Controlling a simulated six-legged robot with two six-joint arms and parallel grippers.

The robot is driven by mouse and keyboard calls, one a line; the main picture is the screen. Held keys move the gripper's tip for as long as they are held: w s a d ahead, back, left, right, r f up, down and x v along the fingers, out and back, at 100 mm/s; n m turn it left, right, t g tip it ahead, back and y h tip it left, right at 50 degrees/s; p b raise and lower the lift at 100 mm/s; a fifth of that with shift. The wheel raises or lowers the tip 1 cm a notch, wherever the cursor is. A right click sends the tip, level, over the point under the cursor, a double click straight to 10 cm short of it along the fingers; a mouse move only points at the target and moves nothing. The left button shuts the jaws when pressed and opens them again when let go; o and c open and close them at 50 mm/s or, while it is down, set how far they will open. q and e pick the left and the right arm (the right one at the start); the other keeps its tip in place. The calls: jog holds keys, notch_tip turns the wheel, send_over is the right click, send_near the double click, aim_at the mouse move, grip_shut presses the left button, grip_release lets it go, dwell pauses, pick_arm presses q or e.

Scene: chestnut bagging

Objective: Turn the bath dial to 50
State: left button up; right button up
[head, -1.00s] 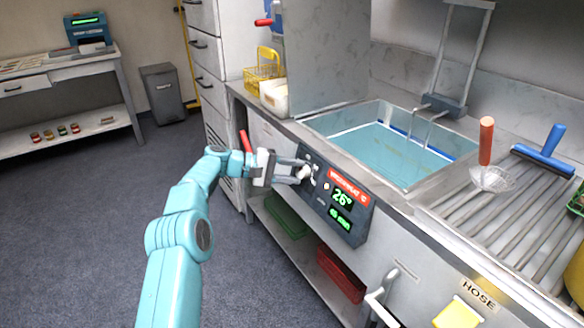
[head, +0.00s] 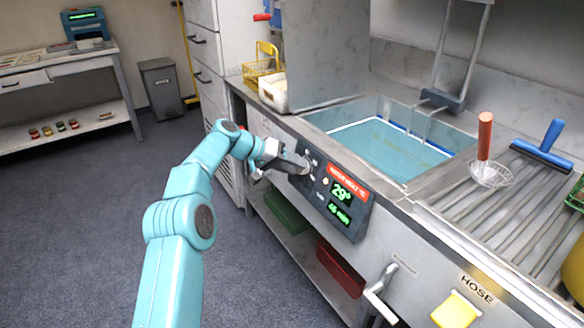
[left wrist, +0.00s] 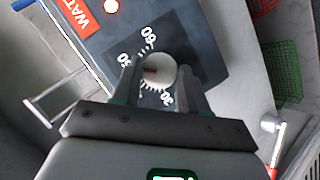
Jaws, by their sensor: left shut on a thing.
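The bath control panel (head: 338,205) is dark with a red label and green digits, on the front of the sink unit. Its display (head: 341,190) reads 29°, with a second green line below. The white round dial (left wrist: 160,70) shows in the left wrist view, with a scale of ticks and numbers around it and a reddish mark on its left side. My left gripper (left wrist: 160,82) is shut on the dial, a finger on each side. In the head view the gripper (head: 300,167) covers most of the dial. My right gripper is not in view.
The water bath (head: 385,145) lies behind the panel. A green basket (head: 287,215) and a red basket (head: 340,268) sit on the shelf below. A handle (head: 380,290) sticks out below right.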

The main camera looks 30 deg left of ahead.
pick_arm(q)
jog(key=shift+d+m, duration=0.1)
jog(key=shift+m, duration=0.3)
jog(key=shift+f, duration=0.1)
jog(key=o, duration=1.1)
jog(key=shift+c, duration=0.2)
jog(key=p+v, duration=0.3)
jog(key=v, duration=1.3)
jog(key=shift+s+r, duration=0.2)
jog(key=shift+r, duration=0.05)
